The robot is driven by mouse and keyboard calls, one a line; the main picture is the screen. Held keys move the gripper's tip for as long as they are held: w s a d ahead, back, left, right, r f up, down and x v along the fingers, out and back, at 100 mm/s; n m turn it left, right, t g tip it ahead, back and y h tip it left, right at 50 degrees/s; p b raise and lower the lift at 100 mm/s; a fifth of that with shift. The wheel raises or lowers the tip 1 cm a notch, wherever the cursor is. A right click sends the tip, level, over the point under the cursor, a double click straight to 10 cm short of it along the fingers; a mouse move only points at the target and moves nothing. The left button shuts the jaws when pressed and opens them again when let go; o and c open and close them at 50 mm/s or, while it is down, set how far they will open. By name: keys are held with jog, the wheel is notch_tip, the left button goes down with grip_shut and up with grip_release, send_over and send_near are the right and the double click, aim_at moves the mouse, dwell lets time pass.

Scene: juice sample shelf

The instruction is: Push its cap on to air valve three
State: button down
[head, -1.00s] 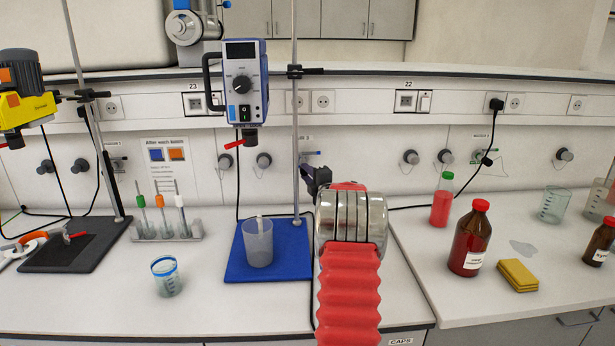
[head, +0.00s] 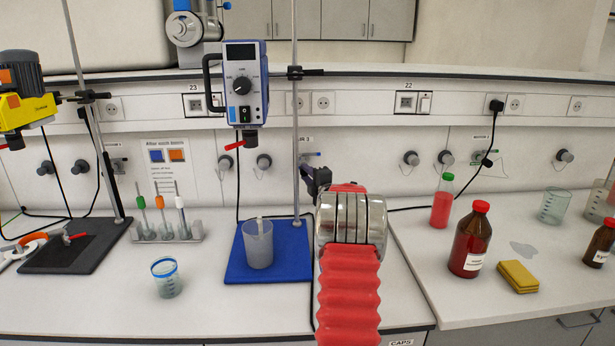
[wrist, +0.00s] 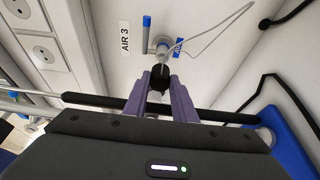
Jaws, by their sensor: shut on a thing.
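My gripper (wrist: 158,88) is shut on a small black cap (wrist: 157,76), held between its two purple fingers in the wrist view. Air valve three (wrist: 161,47) is a grey wall fitting with a blue lever, just beyond the cap and close to in line with it. I cannot tell whether cap and valve touch. An "AIR 3" label (wrist: 125,38) is left of the valve. A thin pale cord (wrist: 213,40) loops beside the valve and cap.
A metal stand rod (head: 296,120) with a stirrer (head: 245,85) rises just left of my gripper. A beaker (head: 258,244) stands on the blue base (head: 292,262). Bottles, including a brown one (head: 470,242), stand to the right. Bench front between is partly clear.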

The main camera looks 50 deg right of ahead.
jog(key=shift+w+d, duration=1.15)
jog(key=shift+d, duration=0.1)
dwell(1.6)
jog(key=c, duration=1.4)
grip_release()
jog(key=v, duration=1.3)
jog(key=shift+s+a, duration=0.1)
jog(key=shift+s, duration=0.3)
